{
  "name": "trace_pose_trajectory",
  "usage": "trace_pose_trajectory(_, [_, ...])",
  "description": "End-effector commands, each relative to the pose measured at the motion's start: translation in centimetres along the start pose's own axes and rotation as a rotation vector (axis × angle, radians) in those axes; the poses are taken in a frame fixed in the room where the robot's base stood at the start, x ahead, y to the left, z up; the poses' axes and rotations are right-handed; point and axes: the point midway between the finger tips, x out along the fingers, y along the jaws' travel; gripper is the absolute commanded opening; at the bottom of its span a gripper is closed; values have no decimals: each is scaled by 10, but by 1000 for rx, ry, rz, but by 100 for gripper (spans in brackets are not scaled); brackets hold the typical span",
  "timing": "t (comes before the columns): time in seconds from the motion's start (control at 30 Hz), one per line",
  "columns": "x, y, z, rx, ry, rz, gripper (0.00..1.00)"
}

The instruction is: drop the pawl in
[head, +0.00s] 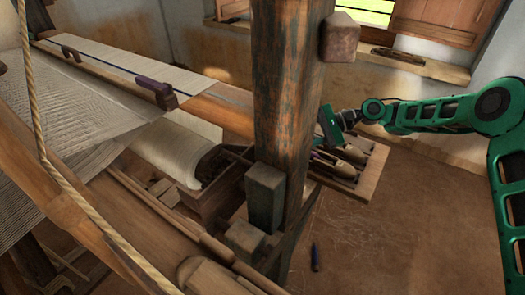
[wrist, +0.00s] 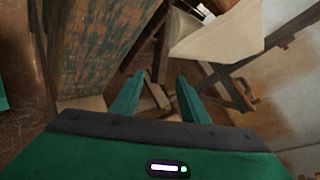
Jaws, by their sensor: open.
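My gripper (head: 328,128) is just right of the thick wooden post (head: 283,95), above a side shelf, and its fingertips are partly hidden. In the wrist view my gripper (wrist: 158,92) is open, its two green fingers apart with nothing held. A brown wooden piece shows beyond and between the fingers; I cannot tell whether it is the pawl or touches them. Left of the post, the cloth roller (head: 170,150) ends in a dark, toothed-looking wheel (head: 216,165) beside a wooden box. I cannot make out the pawl for certain in either view.
The shelf (head: 369,180) carries several wooden shuttles (head: 335,165). The post stands close to my gripper and fills the left of the wrist view (wrist: 100,50). A small dark blue object (head: 315,257) lies on the floor. A rope (head: 38,110) hangs at the left. The floor at right is clear.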

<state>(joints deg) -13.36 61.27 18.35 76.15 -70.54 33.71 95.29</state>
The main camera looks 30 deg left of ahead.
Motion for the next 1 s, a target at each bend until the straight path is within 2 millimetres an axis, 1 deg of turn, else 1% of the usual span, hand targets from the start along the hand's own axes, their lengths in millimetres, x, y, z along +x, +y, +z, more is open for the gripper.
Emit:
trace_pose_trajectory(0.17, [16,0,1,3,-9,1,41])
trace_pose_trajectory(0.27, [31,0,1,2,-8,3,41])
trace_pose_trajectory(0.5, [74,0,2,2,-7,2,41])
trace_pose_trajectory(0.6, [89,0,1,2,-6,2,41])
trace_pose_trajectory(0.8, [106,0,1,2,-6,1,41])
trace_pose_trajectory(1.0, [110,0,1,2,-6,-1,41])
